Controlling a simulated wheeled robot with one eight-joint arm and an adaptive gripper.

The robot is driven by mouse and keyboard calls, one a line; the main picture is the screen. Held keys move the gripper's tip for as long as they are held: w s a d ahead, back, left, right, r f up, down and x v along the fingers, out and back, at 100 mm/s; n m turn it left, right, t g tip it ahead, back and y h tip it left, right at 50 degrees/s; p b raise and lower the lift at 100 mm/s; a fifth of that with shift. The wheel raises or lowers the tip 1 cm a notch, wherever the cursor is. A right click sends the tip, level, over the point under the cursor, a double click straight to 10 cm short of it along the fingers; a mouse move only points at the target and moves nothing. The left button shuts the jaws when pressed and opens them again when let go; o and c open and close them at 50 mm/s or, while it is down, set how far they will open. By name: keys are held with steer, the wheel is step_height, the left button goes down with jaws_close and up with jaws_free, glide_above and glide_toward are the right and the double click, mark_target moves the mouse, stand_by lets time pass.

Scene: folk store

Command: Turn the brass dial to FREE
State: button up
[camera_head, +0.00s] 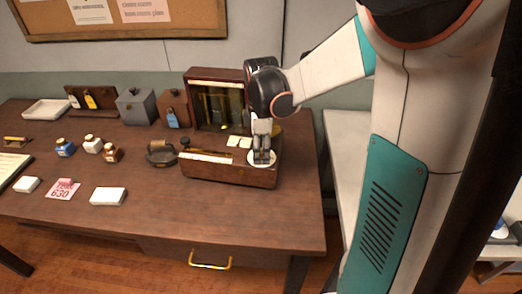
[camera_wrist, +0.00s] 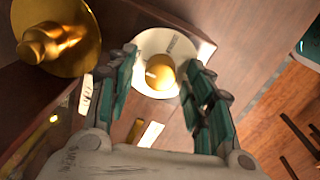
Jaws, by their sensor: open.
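A wooden instrument box (camera_head: 225,174) with a raised lid stands on the table. A round white dial plate (camera_head: 251,163) lies on its front right; my gripper (camera_head: 262,156) is right over it, fingers pointing down. In the wrist view, the brass dial knob (camera_wrist: 160,72) sits at the middle of the white plate (camera_wrist: 149,46), between my two open fingers. A gap shows on both sides of the knob. Dark lettering shows on the plate's rim but is too small to read. In the head view my fingers hide the knob.
A larger brass knob on a round base (camera_wrist: 60,42) is close to the left finger in the wrist view. Left of the box are a dark round dish (camera_head: 161,154) and small bottles (camera_head: 92,144). The table's front right is clear.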

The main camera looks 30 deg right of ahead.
steer(key=c, duration=1)
steer(key=shift+m, duration=0.3)
steer(key=shift+c, duration=0.2)
steer(key=m+p, duration=0.1)
steer(key=m, duration=0.2)
steer(key=m+p, duration=0.1)
steer(key=m, duration=0.8)
steer(key=shift+p, duration=0.35)
steer(key=shift+w+m+g, duration=0.1)
steer(key=shift+m+g, duration=0.2)
steer(key=shift+m, duration=2.2)
